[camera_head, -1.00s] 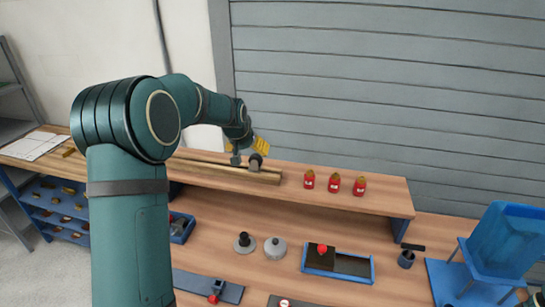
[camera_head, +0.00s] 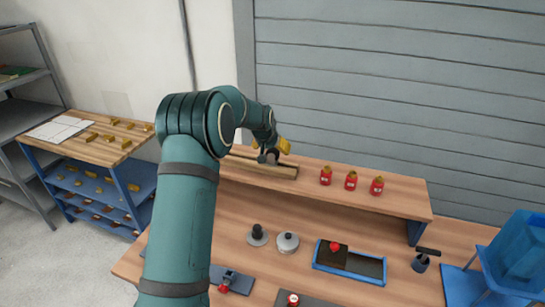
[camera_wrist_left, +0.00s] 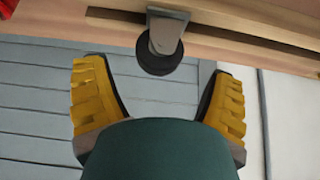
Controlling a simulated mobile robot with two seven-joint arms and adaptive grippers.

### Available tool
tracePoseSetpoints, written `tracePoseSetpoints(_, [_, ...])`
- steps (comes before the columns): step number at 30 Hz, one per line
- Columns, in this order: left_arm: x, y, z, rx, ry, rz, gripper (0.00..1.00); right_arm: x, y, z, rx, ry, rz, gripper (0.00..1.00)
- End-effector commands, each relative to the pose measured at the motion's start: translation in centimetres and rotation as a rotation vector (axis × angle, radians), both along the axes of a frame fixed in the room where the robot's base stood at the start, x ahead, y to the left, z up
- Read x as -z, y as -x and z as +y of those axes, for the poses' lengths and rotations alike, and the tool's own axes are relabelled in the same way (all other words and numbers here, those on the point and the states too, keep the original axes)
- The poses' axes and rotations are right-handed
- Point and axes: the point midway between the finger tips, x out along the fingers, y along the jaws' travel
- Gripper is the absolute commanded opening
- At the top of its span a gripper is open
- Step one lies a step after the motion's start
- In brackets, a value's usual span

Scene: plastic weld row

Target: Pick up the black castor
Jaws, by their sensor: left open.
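The black castor (camera_wrist_left: 160,50) has a dark wheel and a grey bracket. In the left wrist view it is at the top centre, against the wooden rail, between the lines of my two yellow fingers. In the head view it shows small (camera_head: 271,157) on the wooden rail (camera_head: 283,170) of the raised shelf. My left gripper (camera_wrist_left: 158,75) is open and empty, its fingers spread on either side of the castor's line. In the head view the gripper (camera_head: 284,146) is right beside the castor, partly hidden by my wrist. Contact cannot be told. My right gripper is not in view.
Three red bottles (camera_head: 351,181) stand on the raised shelf (camera_head: 400,200) to the right. Below are a blue tray (camera_head: 368,268), two round grey parts (camera_head: 287,243) and a blue bin (camera_head: 515,250). A side bench (camera_head: 88,150) with yellow pieces stands left.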

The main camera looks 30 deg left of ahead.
Motion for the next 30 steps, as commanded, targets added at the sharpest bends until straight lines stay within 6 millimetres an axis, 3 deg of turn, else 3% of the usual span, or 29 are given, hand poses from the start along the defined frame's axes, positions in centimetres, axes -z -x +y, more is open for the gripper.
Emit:
tracePoseSetpoints(6, [2.6,-1.7,0.2,-0.001,0.0,0.002,0.84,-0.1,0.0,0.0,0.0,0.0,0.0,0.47])
tracePoseSetpoints(16, [3.1,-2.0,0.3,0.0,0.0,0.0,0.84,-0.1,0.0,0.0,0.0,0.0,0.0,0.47])
tracePoseSetpoints(17, [3.1,-2.0,0.3,0.0,0.0,0.0,0.76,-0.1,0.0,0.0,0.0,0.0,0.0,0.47])
tracePoseSetpoints(23, [3.1,-2.0,0.3,0.0,0.0,0.0,0.06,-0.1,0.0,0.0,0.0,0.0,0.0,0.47])
tracePoseSetpoints(30, [3.0,-2.0,0.3,0.0,0.0,-0.001,0.05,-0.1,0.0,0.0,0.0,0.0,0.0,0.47])
